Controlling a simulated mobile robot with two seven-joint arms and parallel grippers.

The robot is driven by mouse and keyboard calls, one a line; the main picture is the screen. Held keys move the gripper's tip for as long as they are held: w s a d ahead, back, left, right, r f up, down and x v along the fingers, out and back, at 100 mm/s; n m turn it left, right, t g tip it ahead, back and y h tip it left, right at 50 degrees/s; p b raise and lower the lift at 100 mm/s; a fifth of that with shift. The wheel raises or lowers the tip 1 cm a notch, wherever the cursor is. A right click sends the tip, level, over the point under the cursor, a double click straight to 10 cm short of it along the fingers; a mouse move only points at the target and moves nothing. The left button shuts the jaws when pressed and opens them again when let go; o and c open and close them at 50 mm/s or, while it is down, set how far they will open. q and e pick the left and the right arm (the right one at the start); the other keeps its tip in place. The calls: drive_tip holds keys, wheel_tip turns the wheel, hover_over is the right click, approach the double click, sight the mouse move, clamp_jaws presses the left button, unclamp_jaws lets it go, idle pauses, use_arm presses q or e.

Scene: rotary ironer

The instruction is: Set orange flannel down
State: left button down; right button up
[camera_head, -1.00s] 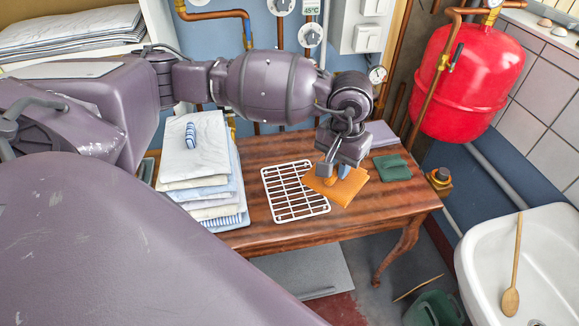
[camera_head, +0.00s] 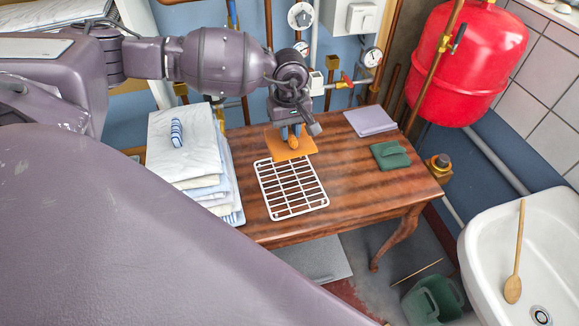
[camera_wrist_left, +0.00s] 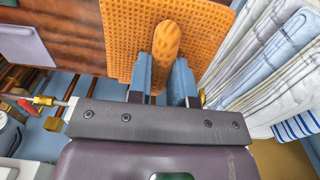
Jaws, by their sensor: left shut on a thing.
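The orange flannel (camera_head: 283,150) is a flat waffle-textured cloth at the back edge of the white wire rack (camera_head: 291,213) on the wooden table. My left gripper (camera_head: 291,132) points down and is shut on the flannel. In the left wrist view, the flannel (camera_wrist_left: 120,45) spreads out past the blue fingers of the left gripper (camera_wrist_left: 163,75), with a pinched fold standing up between them. I cannot tell whether the flannel touches the table. My right gripper is not in view.
A stack of folded linen (camera_head: 190,160) with a small striped roll (camera_head: 177,132) stands left of the rack. A green folded cloth (camera_head: 390,155) and a lilac cloth (camera_head: 370,121) lie to the right. The table (camera_head: 365,195) is bare between them and the rack.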

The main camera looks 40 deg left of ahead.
use_arm(q)
wheel_tip(320, 180, down, 12)
drive_tip(key=shift+r, duration=0.1)
drive_tip(key=shift+f, duration=2.5)
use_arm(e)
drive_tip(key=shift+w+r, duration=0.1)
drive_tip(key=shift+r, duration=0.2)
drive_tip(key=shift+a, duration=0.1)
use_arm(q)
drive_tip(key=shift+f, duration=0.15)
drive_tip(key=c, duration=1)
unclamp_jaws()
drive_tip(key=shift+c, duration=0.2)
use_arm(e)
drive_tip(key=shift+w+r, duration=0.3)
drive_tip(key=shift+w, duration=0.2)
